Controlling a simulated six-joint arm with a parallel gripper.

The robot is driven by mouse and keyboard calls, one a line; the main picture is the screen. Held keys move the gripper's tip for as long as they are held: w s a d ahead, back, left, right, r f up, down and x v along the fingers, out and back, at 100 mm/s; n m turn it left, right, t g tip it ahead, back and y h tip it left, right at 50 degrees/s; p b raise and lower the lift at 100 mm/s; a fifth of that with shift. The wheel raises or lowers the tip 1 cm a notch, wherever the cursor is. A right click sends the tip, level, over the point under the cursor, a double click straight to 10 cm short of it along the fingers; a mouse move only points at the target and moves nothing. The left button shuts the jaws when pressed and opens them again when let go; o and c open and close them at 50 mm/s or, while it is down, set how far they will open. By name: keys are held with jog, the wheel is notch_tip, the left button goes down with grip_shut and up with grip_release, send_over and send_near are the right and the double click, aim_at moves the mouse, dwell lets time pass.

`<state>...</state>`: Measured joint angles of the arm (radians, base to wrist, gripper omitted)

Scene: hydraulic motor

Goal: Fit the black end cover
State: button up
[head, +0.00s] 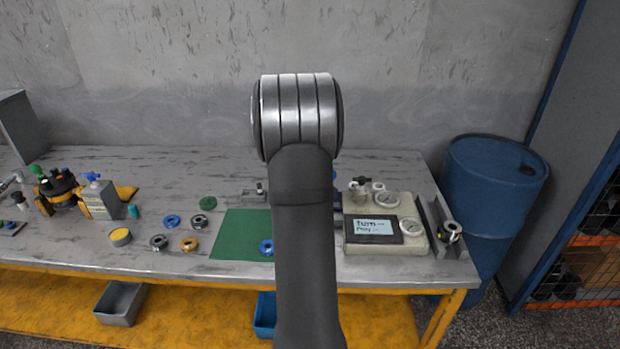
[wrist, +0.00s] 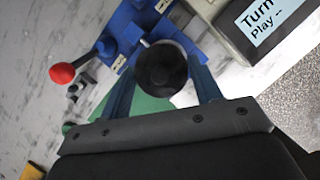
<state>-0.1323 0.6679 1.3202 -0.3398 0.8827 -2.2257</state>
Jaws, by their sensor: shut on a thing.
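In the wrist view my gripper (wrist: 162,72) is shut on a round black part, which looks like the black end cover (wrist: 160,66). The cover sits between the two fingers, its round face toward the camera. Behind it is a blue fixture (wrist: 122,22) with a red-knobbed lever (wrist: 62,73). A bright metal piece shows at the cover's upper edge. I cannot tell whether the cover touches what lies beneath it. In the head view my arm hides my gripper, the cover and most of the fixture.
A green mat (head: 233,236) lies on the workbench (head: 75,240). Several coloured rings, including a blue one (head: 172,221), lie left of it. A test unit with a screen (head: 372,228) stands to the right, also in the wrist view (wrist: 262,22). A blue barrel (head: 490,200) stands beyond the bench.

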jog(key=shift+f, duration=0.5)
dwell(2.2)
jog(key=o, duration=1.6)
jog(key=shift+r, duration=2.35)
jog(key=shift+f, duration=2.2)
